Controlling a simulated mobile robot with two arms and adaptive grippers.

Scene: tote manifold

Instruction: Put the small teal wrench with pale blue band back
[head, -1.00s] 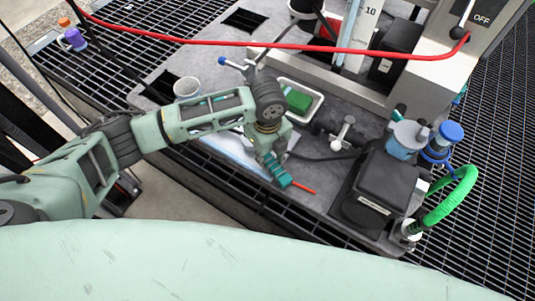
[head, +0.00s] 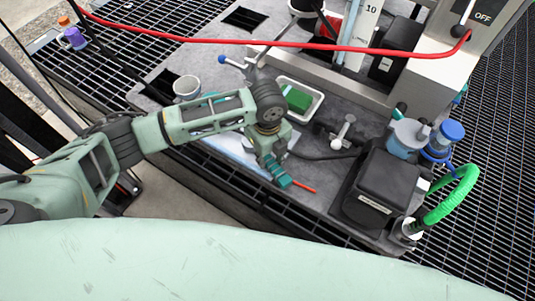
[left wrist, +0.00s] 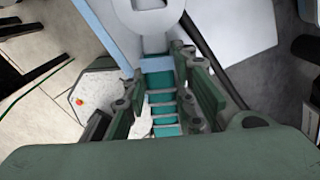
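My left gripper (head: 273,168) is low over the front edge of the grey work surface. In the left wrist view its two dark green fingers (left wrist: 162,95) stand close against both sides of a teal handle with paler cross bands. I take this as the teal wrench (left wrist: 158,65). A grey ring-shaped end (left wrist: 150,14) shows beyond the fingertips in line with it. In the head view the fingers and wrench overlap, and a teal end (head: 284,181) sticks out at the lower right. My right gripper is out of view.
A thin red rod (head: 303,187) lies just right of the gripper. A white tray with a green block (head: 298,99), a white cup (head: 187,87) and a black box (head: 382,187) stand around. A red hose (head: 270,43) crosses the back.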

